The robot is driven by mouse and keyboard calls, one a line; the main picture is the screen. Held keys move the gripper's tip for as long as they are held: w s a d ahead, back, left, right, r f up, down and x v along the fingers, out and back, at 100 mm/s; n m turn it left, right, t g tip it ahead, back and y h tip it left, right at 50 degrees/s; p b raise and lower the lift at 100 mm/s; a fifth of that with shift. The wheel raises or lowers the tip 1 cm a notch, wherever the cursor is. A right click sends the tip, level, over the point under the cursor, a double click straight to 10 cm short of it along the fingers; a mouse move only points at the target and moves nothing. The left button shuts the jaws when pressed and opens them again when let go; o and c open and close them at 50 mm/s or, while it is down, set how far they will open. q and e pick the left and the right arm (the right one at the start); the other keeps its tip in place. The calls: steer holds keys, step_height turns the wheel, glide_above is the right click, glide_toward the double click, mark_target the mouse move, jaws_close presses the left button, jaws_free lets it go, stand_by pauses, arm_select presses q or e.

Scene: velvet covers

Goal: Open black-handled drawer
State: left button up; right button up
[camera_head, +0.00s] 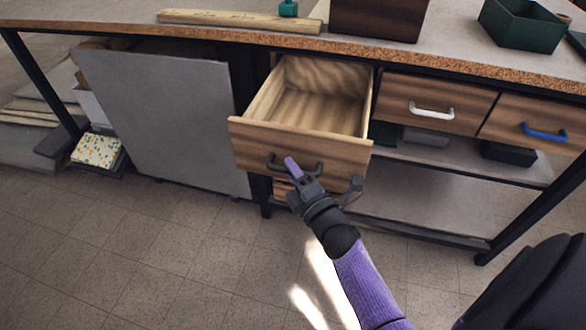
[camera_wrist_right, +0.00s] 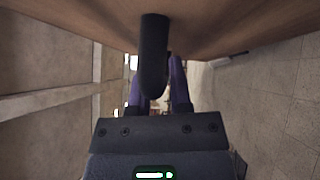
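The wooden drawer (camera_head: 300,145) with the black handle (camera_head: 275,163) is pulled well out from under the workbench, and its inside looks empty. My right gripper (camera_head: 293,168) is at the handle on the drawer front. In the right wrist view the black handle (camera_wrist_right: 153,60) lies between the two purple fingers (camera_wrist_right: 159,92), which appear closed on it. The fingers hide part of the handle in the head view. My left gripper is not in view.
Two shut drawers, one with a white handle (camera_head: 431,109) and one with a blue handle (camera_head: 544,131), are to the right. A grey panel (camera_head: 165,115) stands left of the open drawer. The tiled floor (camera_head: 150,260) in front is clear.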

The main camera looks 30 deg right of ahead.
steer(key=shift+o, duration=1.2)
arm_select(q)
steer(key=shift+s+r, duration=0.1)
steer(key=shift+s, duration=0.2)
arm_select(e)
steer(key=shift+o, duration=0.4)
steer(key=shift+s, duration=0.1)
arm_select(q)
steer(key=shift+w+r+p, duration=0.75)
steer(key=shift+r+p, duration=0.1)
steer(key=shift+p, duration=0.15)
arm_select(e)
steer(key=s+f, duration=0.1)
steer(key=s, duration=0.8)
steer(key=shift+s+a, duration=0.3)
steer(key=shift+s, duration=0.05)
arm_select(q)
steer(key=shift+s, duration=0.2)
arm_select(e)
steer(key=shift+f, duration=0.1)
